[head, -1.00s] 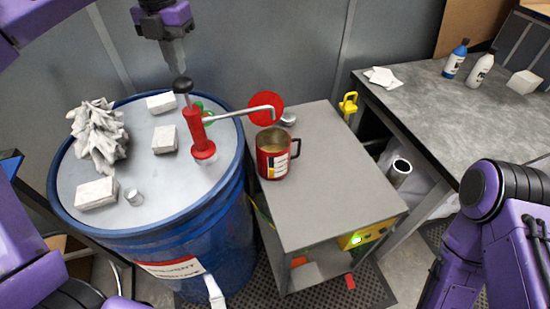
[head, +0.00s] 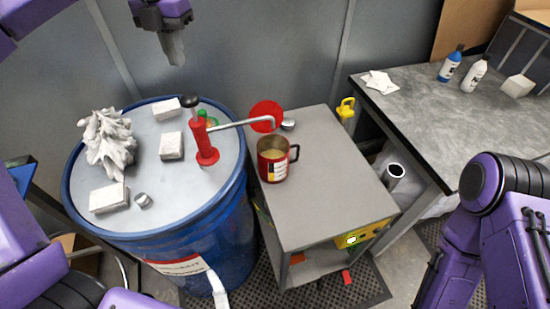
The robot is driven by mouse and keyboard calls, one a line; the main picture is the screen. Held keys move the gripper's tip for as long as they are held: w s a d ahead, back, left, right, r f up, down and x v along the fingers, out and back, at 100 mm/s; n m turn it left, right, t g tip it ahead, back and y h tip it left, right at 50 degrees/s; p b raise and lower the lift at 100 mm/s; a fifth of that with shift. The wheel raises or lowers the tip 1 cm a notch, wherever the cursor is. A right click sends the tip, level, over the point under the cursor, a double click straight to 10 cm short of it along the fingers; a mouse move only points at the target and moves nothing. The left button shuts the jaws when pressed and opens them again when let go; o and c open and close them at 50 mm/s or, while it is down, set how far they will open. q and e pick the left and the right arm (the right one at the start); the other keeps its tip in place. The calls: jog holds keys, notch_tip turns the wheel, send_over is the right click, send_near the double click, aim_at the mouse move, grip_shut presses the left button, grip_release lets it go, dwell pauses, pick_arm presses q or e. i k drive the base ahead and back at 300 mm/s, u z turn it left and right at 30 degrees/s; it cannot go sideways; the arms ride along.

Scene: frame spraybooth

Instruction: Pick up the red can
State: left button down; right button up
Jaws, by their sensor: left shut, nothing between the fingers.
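The red can (head: 273,168) is an open red cup with a dark handle on its right, a white label and a pale tan content. It stands upright on the left part of the grey cart top (head: 330,190). My left gripper (head: 175,50) is shut and empty, high at the top of the head view, up and to the left of the can and well apart from it. My right arm shows at the right edge, but its gripper is not in view.
A blue drum (head: 215,235) left of the cart carries a red hand pump (head: 206,150), whose grey spout reaches toward the can. White blocks, crumpled cloth (head: 108,142) and a small metal cup lie on its lid. A grey table (head: 440,110) with bottles stands right. The cart's right part is clear.

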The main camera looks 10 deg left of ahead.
aim_at(273, 150)
jog(key=k, duration=1)
